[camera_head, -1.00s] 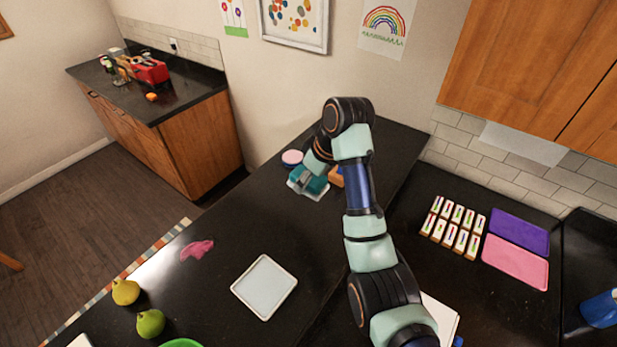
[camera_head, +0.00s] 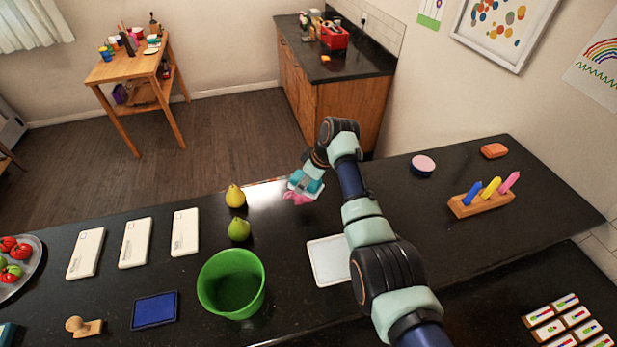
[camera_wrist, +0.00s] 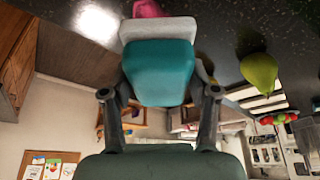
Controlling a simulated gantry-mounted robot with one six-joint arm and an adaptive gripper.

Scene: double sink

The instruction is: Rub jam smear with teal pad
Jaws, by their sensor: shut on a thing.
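My gripper (camera_head: 306,177) is shut on the teal pad (camera_wrist: 158,70), a teal block with a white layer on its far side. The pad also shows in the head view (camera_head: 308,186) at the counter's far edge. The pink jam smear (camera_head: 296,198) is on the black counter under and just in front of the pad, partly hidden by it. In the wrist view the smear (camera_wrist: 147,8) peeks out beyond the white layer. I cannot tell whether the pad touches the counter.
A white tray (camera_head: 328,262) lies in front of the smear. A pink-topped round pot (camera_head: 422,166) and a crayon holder (camera_head: 482,201) are to the right.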

